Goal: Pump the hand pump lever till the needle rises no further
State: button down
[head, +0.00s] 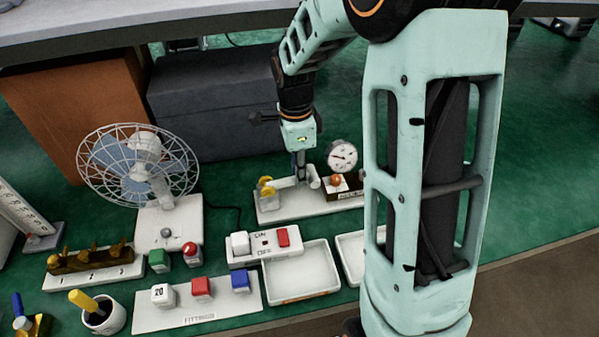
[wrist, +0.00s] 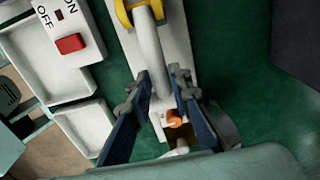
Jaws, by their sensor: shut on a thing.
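The hand pump stands on a white base (head: 270,212) at the back of the green bench, with a yellow part (head: 266,188) at its left end. Its round white gauge (head: 342,155) has a dark needle; the exact reading is too small to tell. My gripper (head: 301,170) points down over the middle of the pump. In the wrist view, the pale grey lever (wrist: 150,45) runs from the yellow part (wrist: 138,8) to between the blue fingers of my gripper (wrist: 162,82), which are shut on it. An orange knob (wrist: 173,122) shows beyond the fingers.
A caged fan (head: 140,165) stands at the left. A switch box (head: 265,245) and an empty white tray (head: 302,272) sit in front of the pump. A dark grey box (head: 215,115) is behind. My arm hides much of the right side.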

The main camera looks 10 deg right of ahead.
aim_at(287, 179)
jog(key=shift+a+r+h+b, duration=0.5)
jog(key=shift+r+h+b, duration=0.15)
jog(key=shift+h, duration=0.4)
jog(key=shift+a+r+h+b, duration=0.5)
jog(key=shift+r+h+b, duration=0.1)
jog(key=shift+h, duration=0.5)
jog(key=shift+a+r+h+b, duration=0.55)
jog(key=shift+r+h, duration=0.1)
jog(key=shift+h, duration=0.4)
jog(key=c, duration=1.8)
grip_release()
jog(key=shift+o, duration=0.2)
jog(key=shift+r, duration=0.15)
notch_tip(287, 179, up, 10)
